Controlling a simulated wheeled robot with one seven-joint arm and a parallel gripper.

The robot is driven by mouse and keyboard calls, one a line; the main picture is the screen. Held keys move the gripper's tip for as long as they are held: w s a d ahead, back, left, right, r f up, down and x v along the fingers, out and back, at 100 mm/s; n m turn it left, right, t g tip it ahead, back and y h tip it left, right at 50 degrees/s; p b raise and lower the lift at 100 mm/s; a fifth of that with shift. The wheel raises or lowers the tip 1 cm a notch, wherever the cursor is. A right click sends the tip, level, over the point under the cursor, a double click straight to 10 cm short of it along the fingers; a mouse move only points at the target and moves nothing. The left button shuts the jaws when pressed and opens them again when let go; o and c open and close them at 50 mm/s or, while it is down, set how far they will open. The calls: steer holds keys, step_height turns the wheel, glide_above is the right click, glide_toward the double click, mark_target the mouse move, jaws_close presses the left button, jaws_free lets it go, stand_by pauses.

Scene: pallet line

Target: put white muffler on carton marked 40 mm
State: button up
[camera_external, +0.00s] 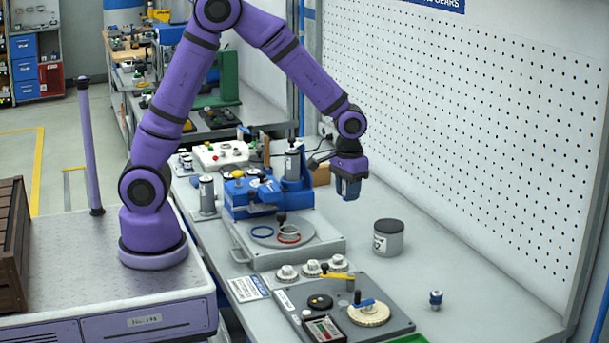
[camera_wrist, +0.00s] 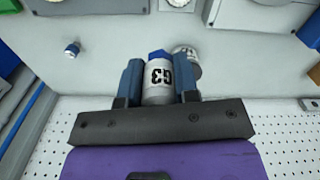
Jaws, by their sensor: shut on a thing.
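My gripper (camera_external: 348,190) hangs above the bench, right of the blue fixture. In the wrist view its two blue fingers (camera_wrist: 158,85) are shut on a pale grey-white cylinder (camera_wrist: 158,85) with a blue end and a black marking like "63" or "G3". I cannot tell whether this is the white muffler. In the external view the fingers largely hide it. No carton marked 40 mm can be made out; a brown box (camera_external: 321,176) shows partly behind the arm, with no readable mark.
A grey can with a dark lid (camera_external: 389,240) stands on the bench, near and below my gripper. A small blue-and-silver fitting (camera_external: 436,299) stands farther front. The blue fixture (camera_external: 262,196) and a grey plate with parts (camera_external: 385,325) take up the left. The right bench strip is mostly clear beside the pegboard (camera_external: 480,120).

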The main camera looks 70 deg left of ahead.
steer(key=w+a+n, duration=0.6)
steer(key=w+a, duration=0.6)
steer(key=a, duration=0.3)
steer(key=n, duration=1.3)
glide_above(315, 174)
steer(key=s+a, duration=0.2)
steer(key=a, duration=0.2)
step_height(315, 174, down, 4)
steer(key=f, duration=1.1)
steer(key=shift+w+d, duration=0.15)
steer(key=shift+d, duration=0.1)
steer(key=shift+f, duration=0.15)
steer(key=o, duration=0.9)
steer(key=shift+f, duration=0.1)
